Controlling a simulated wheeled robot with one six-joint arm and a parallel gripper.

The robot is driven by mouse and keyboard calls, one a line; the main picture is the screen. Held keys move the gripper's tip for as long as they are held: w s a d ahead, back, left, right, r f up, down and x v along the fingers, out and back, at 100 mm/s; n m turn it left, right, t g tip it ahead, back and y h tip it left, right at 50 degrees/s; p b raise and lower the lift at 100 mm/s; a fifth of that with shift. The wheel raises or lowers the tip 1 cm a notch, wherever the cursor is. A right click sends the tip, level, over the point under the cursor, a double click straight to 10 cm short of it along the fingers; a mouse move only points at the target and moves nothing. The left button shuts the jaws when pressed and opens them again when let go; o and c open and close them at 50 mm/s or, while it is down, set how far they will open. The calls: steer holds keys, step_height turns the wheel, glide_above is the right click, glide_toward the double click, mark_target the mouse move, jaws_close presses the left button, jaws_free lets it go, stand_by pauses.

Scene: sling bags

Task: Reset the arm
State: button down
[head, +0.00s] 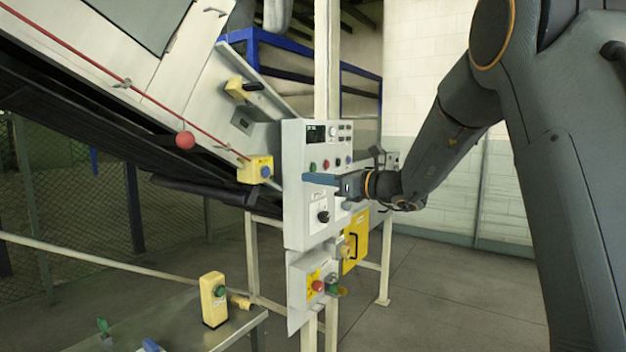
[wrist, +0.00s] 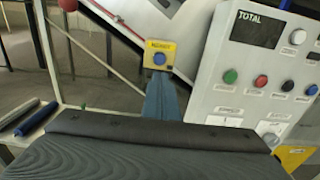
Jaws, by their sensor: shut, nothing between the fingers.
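My gripper (head: 318,179) is at the end of my dark grey arm, which reaches in from the right in the head view. Its blue fingers are shut with nothing between them and point left, in front of the white control panel (head: 295,215). In the wrist view the blue fingers (wrist: 163,98) point up the picture towards a yellow box with a blue button (wrist: 160,58). The panel (wrist: 215,102) is to their right, with a dark display, a green, a red and a blue button. I cannot tell whether the fingers touch the panel.
A sloping conveyor with a red cord and red ball (head: 185,140) is at the left. A yellow box with a green button (head: 213,300) stands on a table (head: 180,325) at the bottom left. A lower panel (head: 298,275) carries a red button. Floor at the right is clear.

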steer(key=s+f+n+g+h, duration=0.75)
steer(key=s+f+n, duration=0.35)
steer(key=s+f, duration=1)
steer(key=s+d+f+n+g+h, duration=0.1)
steer(key=s+d+f+n+h, duration=0.2)
steer(key=s+d+f+n, duration=0.2)
steer(key=s+d+f+n+g+h, duration=0.1)
steer(key=s+d+f+n+h, duration=0.2)
steer(key=s, duration=0.9)
steer(key=shift+s+d+f+n+h, duration=0.3)
steer(key=shift+d+f+n, duration=1.45)
steer(key=shift+d+n, duration=1.25)
steer(key=shift+w+a+n+g, duration=0.1)
steer(key=shift+a+n+g, duration=0.15)
steer(key=shift+a+n, duration=0.1)
